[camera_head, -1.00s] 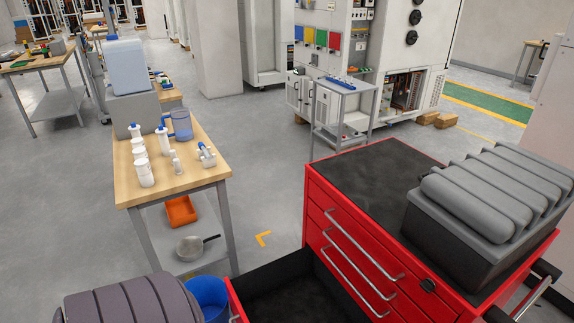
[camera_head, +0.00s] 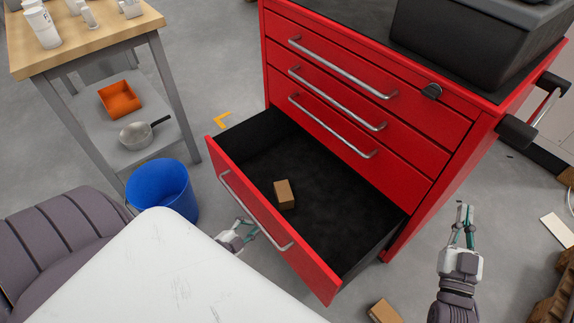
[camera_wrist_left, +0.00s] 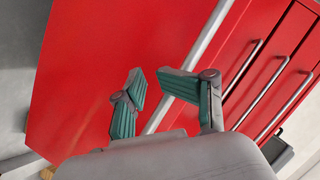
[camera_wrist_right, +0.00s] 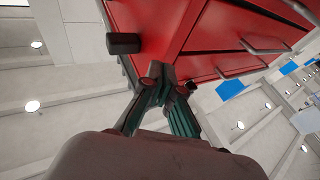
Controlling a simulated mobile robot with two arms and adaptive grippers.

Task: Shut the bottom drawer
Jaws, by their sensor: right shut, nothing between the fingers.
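The bottom drawer (camera_head: 262,218) of the red tool cabinet (camera_head: 435,150) stands pulled well out. A small brown box (camera_head: 285,194) lies inside it. Its silver handle (camera_head: 248,205) runs along the front face and shows in the left wrist view (camera_wrist_left: 205,50). My left gripper (camera_head: 246,226) is close to the drawer front, beside the handle; its fingers (camera_wrist_left: 152,80) are apart, with the bar behind or between them. Contact cannot be told. My right gripper (camera_head: 463,210) is shut and empty, right of the cabinet and apart from the drawer.
A blue bucket (camera_head: 162,190) stands left of the drawer. A wooden-topped table (camera_head: 90,45) with an orange tray (camera_head: 120,99) and a pan (camera_head: 136,134) on its shelf is further left. A brown block (camera_head: 384,311) lies on the floor near the drawer's right corner.

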